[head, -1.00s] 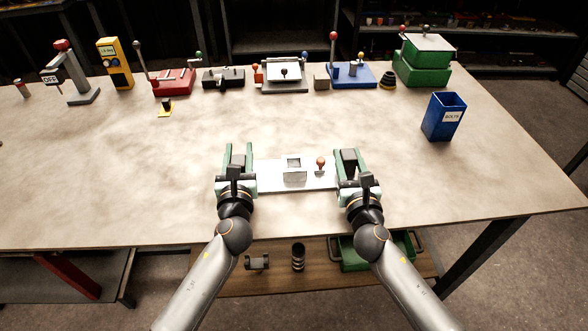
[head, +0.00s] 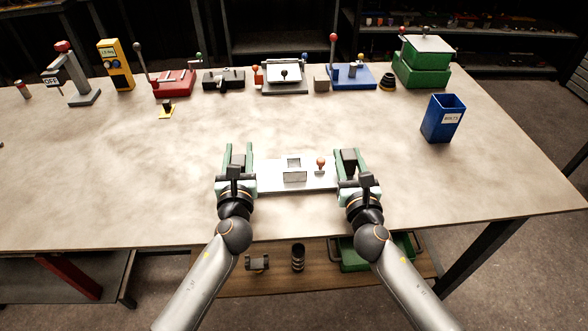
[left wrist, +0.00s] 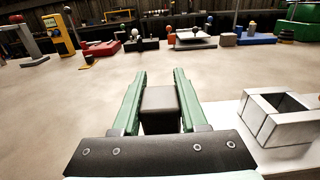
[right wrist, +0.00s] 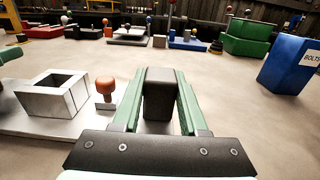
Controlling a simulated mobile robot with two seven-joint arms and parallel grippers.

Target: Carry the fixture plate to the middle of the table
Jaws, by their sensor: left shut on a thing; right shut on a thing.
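The fixture plate (head: 268,178) is a flat light-grey plate near the front of the table (head: 160,200). It carries a square open-topped block (head: 294,170) and a small orange-knobbed piece (head: 321,165). My left gripper (head: 237,158) is at the plate's left end, shut on a dark grip block (left wrist: 160,108). My right gripper (head: 349,160) is at its right end, shut on a matching dark block (right wrist: 158,98). The plate also shows in the left wrist view (left wrist: 228,112) and the right wrist view (right wrist: 60,125). I cannot tell whether it touches the table.
A blue bolts bin (head: 443,120) stands to the right. Along the back are a red fixture (head: 172,82), a grey one (head: 284,78), a blue one (head: 352,76) and green boxes (head: 421,68). A small yellow piece (head: 166,110) lies back left. The table between is clear.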

